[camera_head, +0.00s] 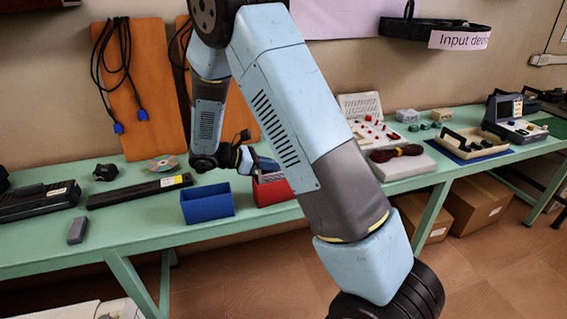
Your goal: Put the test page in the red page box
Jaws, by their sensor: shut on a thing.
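The red page box (276,192) stands on the green bench near its front edge, just right of a blue box. My own arm crosses in front and hides its right side. My gripper (263,165) is small in view, just above the red box's opening. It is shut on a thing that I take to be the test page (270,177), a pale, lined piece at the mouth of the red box. The page's lower part is hidden, and I cannot tell how deep it reaches or whether it touches the box.
The blue box (207,203) stands close on the left. A long dark bar (140,190), a disc (162,162) and a small grey block (77,230) lie further left on the bench. A white device (400,162) with a dark cable bundle lies to the right.

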